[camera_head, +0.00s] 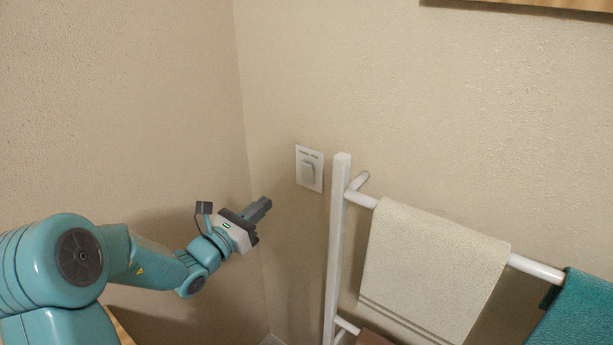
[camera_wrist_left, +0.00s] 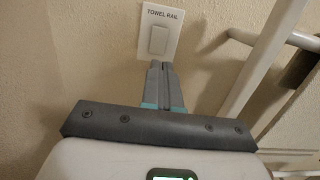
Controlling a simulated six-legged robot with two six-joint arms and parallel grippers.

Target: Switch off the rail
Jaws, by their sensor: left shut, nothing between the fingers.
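The switch (camera_head: 308,171) is a white rocker on a white wall plate (camera_head: 316,158), just left of the towel rail's post. In the left wrist view the plate reads "TOWEL RAIL" and its rocker (camera_wrist_left: 158,40) shows just beyond my fingertips. My left gripper (camera_head: 265,202) is shut and empty, left of the switch and a little lower in the head view. Its closed fingers (camera_wrist_left: 163,66) point toward the plate; I cannot tell whether they touch it. The white towel rail (camera_head: 337,245) stands against the wall. My right gripper is not in view.
A cream towel (camera_head: 430,270) and a teal towel (camera_head: 580,310) hang on the rail's upper bar (camera_head: 535,267). A brown cloth (camera_head: 372,338) hangs lower. The wall corner is left of the switch. A wooden edge (camera_head: 560,5) shows at the top right.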

